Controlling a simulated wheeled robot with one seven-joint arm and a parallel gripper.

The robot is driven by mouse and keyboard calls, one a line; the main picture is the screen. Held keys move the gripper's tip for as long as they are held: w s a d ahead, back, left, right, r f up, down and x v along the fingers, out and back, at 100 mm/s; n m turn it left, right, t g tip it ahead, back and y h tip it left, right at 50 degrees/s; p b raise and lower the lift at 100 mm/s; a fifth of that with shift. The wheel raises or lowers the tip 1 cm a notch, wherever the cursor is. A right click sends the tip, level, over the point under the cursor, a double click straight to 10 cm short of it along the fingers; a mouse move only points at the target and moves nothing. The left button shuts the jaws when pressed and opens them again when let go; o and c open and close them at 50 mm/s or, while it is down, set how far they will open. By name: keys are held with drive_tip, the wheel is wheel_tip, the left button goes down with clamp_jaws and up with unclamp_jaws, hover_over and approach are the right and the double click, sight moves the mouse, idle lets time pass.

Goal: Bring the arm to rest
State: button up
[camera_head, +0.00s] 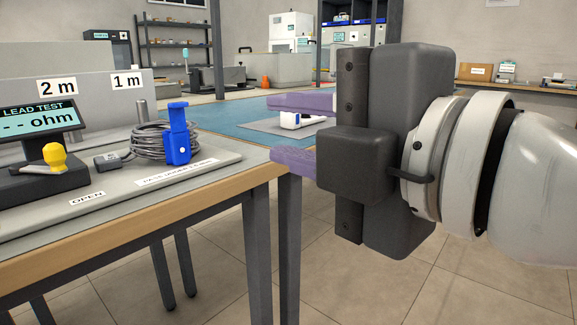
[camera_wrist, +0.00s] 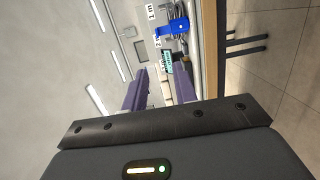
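My gripper (camera_head: 286,131) is to the right of the bench's end in the head view, pointing left. Its two purple fingers are apart with nothing held between them. In the wrist view the fingers (camera_wrist: 160,88) also stand apart and empty. My arm comes in from the right edge of the head view, clear of the floor. On the bench, a coiled grey cable (camera_head: 150,142) lies with a blue clamp-like piece (camera_head: 178,135) standing against it; the blue piece also shows in the wrist view (camera_wrist: 171,30).
The wood-edged bench (camera_head: 225,180) fills the left. It carries a LEAD TEST display (camera_head: 40,120), a yellow knob (camera_head: 54,156) and panels labelled 2 m and 1 m. Tiled floor (camera_head: 340,290) is open below my gripper. A blue floor area (camera_head: 230,110) and shelves (camera_head: 175,45) lie behind.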

drive_tip(key=w+d+f+m+g+h, duration=0.1)
drive_tip(key=w+d+f+m+h, duration=0.15)
drive_tip(key=f+m, duration=0.35)
drive_tip(key=w+d+f+m+g+h, duration=0.1)
drive_tip(key=w+d+f+m+h, duration=0.15)
drive_tip(key=f, duration=0.55)
drive_tip(key=w+d+f+m+g+h, duration=0.1)
drive_tip(key=d+f+m+h, duration=0.15)
drive_tip(key=f+m, duration=0.4)
drive_tip(key=s+d+f+m+g+h, duration=0.2)
drive_tip(key=d+f+m, duration=0.2)
drive_tip(key=f+m, duration=0.3)
drive_tip(key=s+d+f+m+g+h, duration=0.2)
drive_tip(key=d+f+m, duration=0.2)
drive_tip(key=f, duration=0.5)
wheel_tip(320, 180, up, 13)
drive_tip(key=p, duration=1.3)
drive_tip(key=shift+w+a, duration=0.25)
